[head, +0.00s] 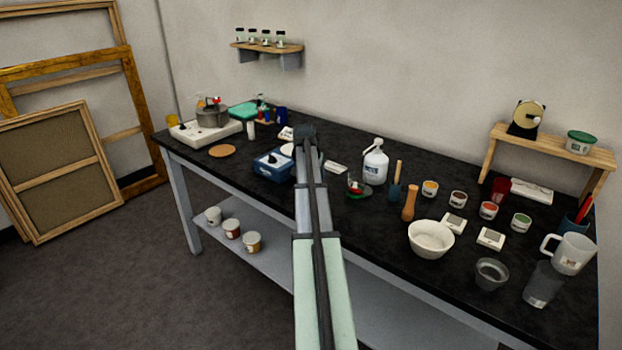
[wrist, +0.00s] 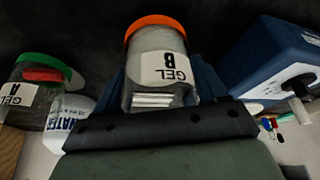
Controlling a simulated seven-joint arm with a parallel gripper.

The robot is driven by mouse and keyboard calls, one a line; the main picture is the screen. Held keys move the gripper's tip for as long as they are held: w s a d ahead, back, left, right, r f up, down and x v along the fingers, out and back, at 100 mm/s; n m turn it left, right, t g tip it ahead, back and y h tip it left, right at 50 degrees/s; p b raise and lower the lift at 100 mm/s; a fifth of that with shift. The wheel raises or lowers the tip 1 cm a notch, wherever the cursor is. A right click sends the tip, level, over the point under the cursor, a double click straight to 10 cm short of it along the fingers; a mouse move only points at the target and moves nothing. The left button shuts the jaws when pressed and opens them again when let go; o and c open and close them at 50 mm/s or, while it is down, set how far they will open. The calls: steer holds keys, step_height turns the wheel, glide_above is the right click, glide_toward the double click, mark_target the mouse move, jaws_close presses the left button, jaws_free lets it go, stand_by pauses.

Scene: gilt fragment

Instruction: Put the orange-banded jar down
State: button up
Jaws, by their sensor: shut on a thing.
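The orange-banded jar (wrist: 160,45) is clear, with a white label reading GEL B that appears upside down in the wrist view. My gripper (wrist: 164,84) is shut on it, with one dark blue finger on each side. In the head view my gripper (head: 306,134) is over the black bench, and my arm hides the jar there. I cannot tell whether the jar touches the bench. The green-banded jar marked GEL A (wrist: 30,95) stands apart, to the left in the wrist view; it also shows in the head view (head: 355,184).
A blue hotplate-like device (head: 270,163) stands close left of my arm and shows at right in the wrist view (wrist: 268,62). A white wash bottle (head: 375,164) stands to the right. Bowls and paint pots crowd the right side.

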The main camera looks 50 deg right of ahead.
step_height(320, 180, up, 8)
steer(key=w+d+r, duration=0.4)
steer(key=w+d, duration=0.2)
steer(key=w, duration=0.3)
steer(key=w+d+r, duration=0.4)
steer(key=w+d, duration=0.2)
steer(key=w, duration=0.3)
steer(key=shift+a+f, duration=0.15)
steer(key=shift+f, duration=2.45)
steer(key=shift+a+f, duration=0.1)
steer(key=shift+f, duration=2.45)
steer(key=shift+f, duration=0.1)
steer(key=o, duration=1.2)
steer(key=v, duration=1.2)
